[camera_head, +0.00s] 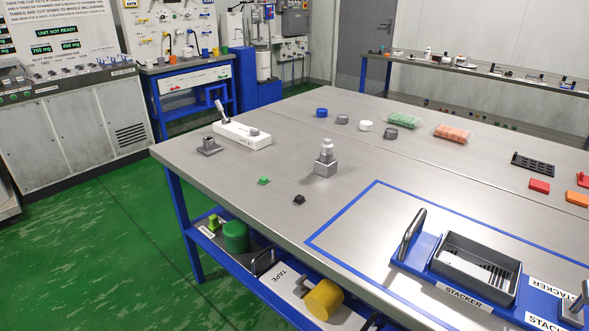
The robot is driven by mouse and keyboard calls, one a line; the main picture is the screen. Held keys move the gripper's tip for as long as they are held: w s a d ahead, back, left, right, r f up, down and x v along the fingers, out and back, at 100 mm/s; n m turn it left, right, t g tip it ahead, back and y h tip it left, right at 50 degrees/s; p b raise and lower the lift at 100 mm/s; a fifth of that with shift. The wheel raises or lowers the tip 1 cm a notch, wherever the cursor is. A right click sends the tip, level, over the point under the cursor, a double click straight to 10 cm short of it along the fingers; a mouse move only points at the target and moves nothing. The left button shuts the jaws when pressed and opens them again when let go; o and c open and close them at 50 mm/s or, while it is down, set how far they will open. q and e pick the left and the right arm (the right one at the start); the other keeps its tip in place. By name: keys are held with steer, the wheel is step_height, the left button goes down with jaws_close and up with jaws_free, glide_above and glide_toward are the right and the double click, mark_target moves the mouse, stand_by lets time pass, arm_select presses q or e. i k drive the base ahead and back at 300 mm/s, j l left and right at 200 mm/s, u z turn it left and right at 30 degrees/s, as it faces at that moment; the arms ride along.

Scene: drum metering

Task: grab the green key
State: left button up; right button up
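A small green piece (264,180) lies on the grey tabletop (225,175), left of centre and near the front edge. It is too small to tell for sure that it is the green key. A lighter green item (214,222) sits on the blue shelf below the tabletop, beside a dark green cylinder (236,236). Neither of my grippers is in this view.
A small black piece (299,199) and a grey metal block with a knob (326,162) stand near the green piece. The blue-based stacker (481,272) with upright handles fills the front right. Bare tabletop surrounds the green piece.

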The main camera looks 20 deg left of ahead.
mark_target(263, 180)
steer(key=i+j, duration=0.1)
steer(key=j, duration=0.25)
steer(key=i+j+u, duration=0.15)
steer(key=j, duration=0.6)
steer(key=i+j+u, duration=0.15)
steer(key=j, duration=0.2)
